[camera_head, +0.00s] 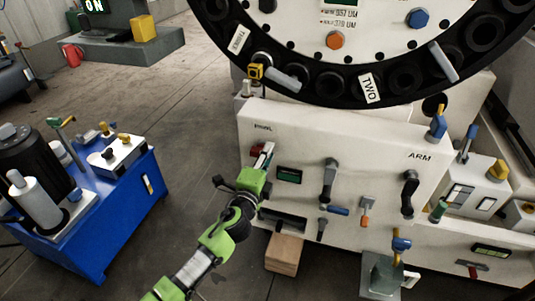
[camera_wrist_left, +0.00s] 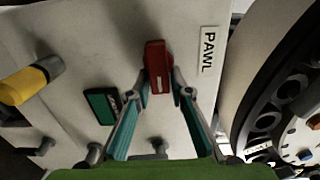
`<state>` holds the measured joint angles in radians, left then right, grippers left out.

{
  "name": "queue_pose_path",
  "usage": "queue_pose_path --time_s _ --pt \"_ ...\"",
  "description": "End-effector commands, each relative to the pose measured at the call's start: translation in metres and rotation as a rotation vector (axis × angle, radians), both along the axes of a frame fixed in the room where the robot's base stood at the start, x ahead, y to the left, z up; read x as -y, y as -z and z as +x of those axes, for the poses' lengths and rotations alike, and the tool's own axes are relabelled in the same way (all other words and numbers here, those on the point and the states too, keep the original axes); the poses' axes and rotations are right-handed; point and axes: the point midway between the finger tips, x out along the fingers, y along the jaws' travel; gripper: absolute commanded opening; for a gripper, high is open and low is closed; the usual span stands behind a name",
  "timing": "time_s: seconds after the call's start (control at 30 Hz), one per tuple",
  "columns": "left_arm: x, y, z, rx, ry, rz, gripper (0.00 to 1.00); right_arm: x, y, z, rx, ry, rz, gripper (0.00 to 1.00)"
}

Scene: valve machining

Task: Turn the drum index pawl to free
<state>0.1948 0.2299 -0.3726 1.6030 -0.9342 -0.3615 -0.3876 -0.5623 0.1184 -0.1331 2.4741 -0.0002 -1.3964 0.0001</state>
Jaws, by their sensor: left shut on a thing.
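The red drum index pawl handle (camera_head: 257,149) is on the upper left of the white machine panel (camera_head: 310,140), under a small label. In the left wrist view the red handle (camera_wrist_left: 155,60) lies beside the "PAWL" label (camera_wrist_left: 209,51). My left gripper (camera_head: 265,160) is at the handle, and in the wrist view its two fingertips (camera_wrist_left: 162,84) close on the handle's sides. The fingers partly cover the handle in the head view. My right gripper does not show.
The round black-rimmed drum (camera_head: 322,86) overhangs the panel. A dark lever (camera_head: 329,180) and an ARM handle (camera_head: 410,192) stick out to the right. A wooden block (camera_head: 284,254) is below. A blue cart (camera_head: 118,205) stands left, with floor between.

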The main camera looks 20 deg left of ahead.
Motion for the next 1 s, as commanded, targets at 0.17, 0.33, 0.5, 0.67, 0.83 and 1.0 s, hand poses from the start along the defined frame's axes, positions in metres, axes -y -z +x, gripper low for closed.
queue_pose_path --time_s 0.17,0.33,0.5,0.67,0.83,1.0 --pt "-0.001 0.003 0.000 -0.005 -0.003 0.004 0.00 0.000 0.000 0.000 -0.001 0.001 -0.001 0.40" --pt "-0.001 0.003 0.000 -0.005 -0.003 0.003 0.00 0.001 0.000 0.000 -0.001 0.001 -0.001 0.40" --pt "-0.001 0.002 0.000 -0.004 -0.002 0.002 0.32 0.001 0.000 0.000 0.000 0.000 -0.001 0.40" --pt "-0.001 0.001 0.000 -0.002 -0.002 0.002 0.32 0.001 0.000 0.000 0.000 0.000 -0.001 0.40" --pt "-0.001 0.002 -0.005 -0.003 -0.001 0.002 0.32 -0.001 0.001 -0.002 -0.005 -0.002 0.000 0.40" --pt "-0.002 0.002 -0.031 -0.004 -0.001 0.001 0.32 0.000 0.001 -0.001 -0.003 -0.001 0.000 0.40"
